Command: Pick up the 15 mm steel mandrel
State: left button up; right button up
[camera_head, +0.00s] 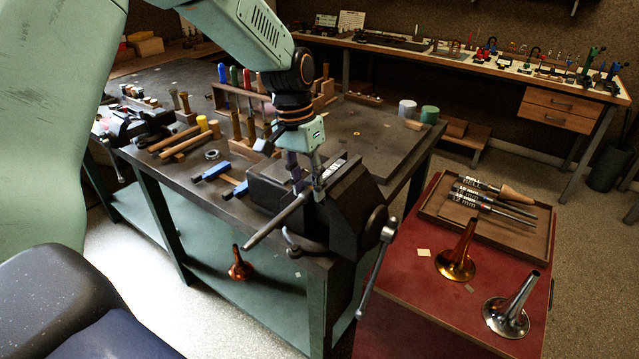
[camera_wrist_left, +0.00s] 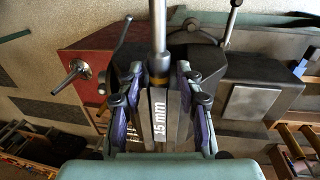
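The 15 mm steel mandrel (camera_head: 277,221) is a grey rod lying over the black vise (camera_head: 352,205) at the front corner of the bench, its free end sticking out toward the lower left. The left wrist view shows its round shaft (camera_wrist_left: 158,28) and a dark shank with a white "15 mm" label. My left gripper (camera_head: 308,190) is down at the vise with its fingers on either side of the mandrel. In the wrist view the fingertips (camera_wrist_left: 159,72) look spread, with narrow gaps beside the shank. My right gripper is out of view.
The vise handle (camera_head: 377,265) hangs at the bench's front. A red cart (camera_head: 400,300) at right carries a tray (camera_head: 515,240) of more mandrels and two bells (camera_head: 457,262) (camera_head: 508,315).

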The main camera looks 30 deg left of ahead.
pick_arm(q)
jog(key=shift+w+d, duration=0.15)
jog(key=shift+d, duration=0.1)
jog(key=shift+c, duration=1.4)
jog(key=shift+s+a, duration=0.25)
jog(key=shift+a, duration=0.05)
grip_shut()
jog(key=shift+w+d+r, duration=0.1)
jog(key=shift+w, duration=0.1)
